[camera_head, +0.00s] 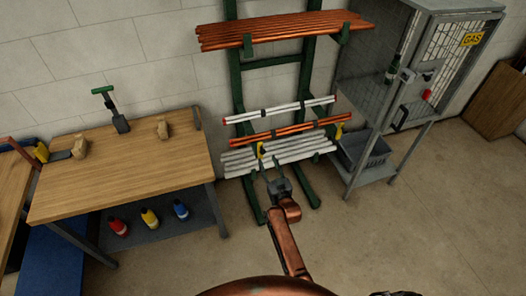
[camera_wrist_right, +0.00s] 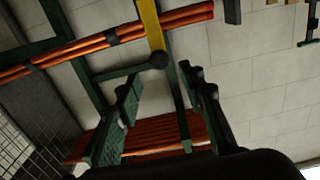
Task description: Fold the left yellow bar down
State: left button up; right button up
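The left yellow bar (camera_head: 261,149) is small in the head view, at the left side of the green rack by the orange and white pipes. In the right wrist view the yellow bar (camera_wrist_right: 151,24) runs down from the top edge to a dark round knob, in front of the orange pipes. My right gripper (camera_head: 273,172) is just below and in front of this bar. In the wrist view its fingers (camera_wrist_right: 160,88) are spread apart with nothing held, and the knob lies beyond the gap. My left gripper is not in view.
A second yellow bar (camera_head: 339,131) is at the rack's right side. The rack carries white pipes (camera_head: 285,157), orange pipes (camera_head: 300,129) and copper pipes (camera_head: 285,31) on top. A wooden bench (camera_head: 120,170) stands left, a gas cage (camera_head: 400,75) right. Floor in front is clear.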

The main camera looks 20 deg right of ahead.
aim_at(263, 152)
jog(key=w+b, duration=0.1)
jog(key=w, duration=0.1)
jog(key=w+b, duration=0.3)
jog(key=w, duration=0.1)
jog(key=shift+w+a+f, duration=0.15)
jog(key=shift+w+f, duration=0.1)
jog(key=shift+w, duration=0.15)
jog(key=shift+w+r+b, duration=0.15)
jog(key=shift+w+b, duration=0.25)
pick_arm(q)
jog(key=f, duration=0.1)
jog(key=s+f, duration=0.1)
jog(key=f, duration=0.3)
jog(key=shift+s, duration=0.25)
pick_arm(e)
grip_shut()
